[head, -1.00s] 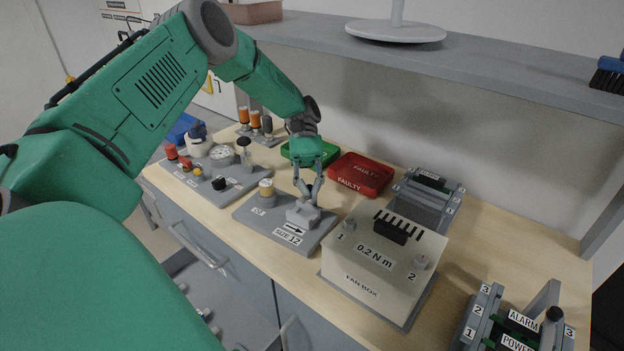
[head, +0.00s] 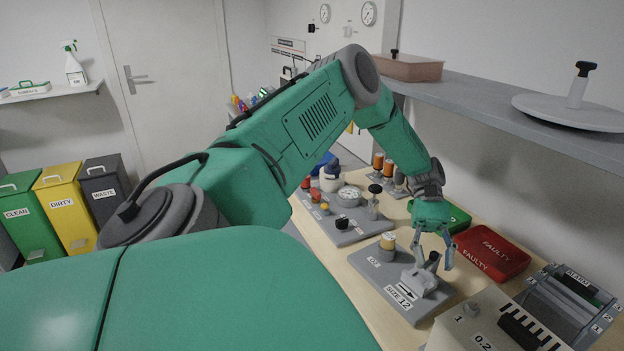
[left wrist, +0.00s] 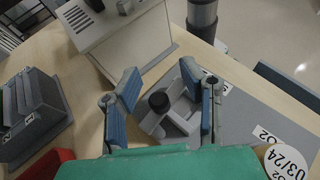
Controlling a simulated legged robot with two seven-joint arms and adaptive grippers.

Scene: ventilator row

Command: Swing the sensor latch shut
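The sensor latch, a grey block-like piece (head: 420,281) with a dark round knob (head: 433,258), sits on a grey base plate (head: 376,272) beside an arrow label and a "SIZE 12" label. A pale oxygen sensor with a gold-coloured top (head: 387,241) stands on the same plate. My left gripper (head: 432,254) is just over the latch with its fingers spread. In the left wrist view the knob (left wrist: 159,101) shows between the open blue-padded fingers (left wrist: 162,92), with gaps on both sides. I cannot tell how far the latch is swung. My right gripper is out of view.
A fan box (head: 487,322) stands close in front to the right. A red FAULTY tray (head: 491,252) and a green tray (head: 456,218) lie behind. A gauge panel (head: 345,219) is to the left. The shelf (head: 480,95) overhangs the bench at the back.

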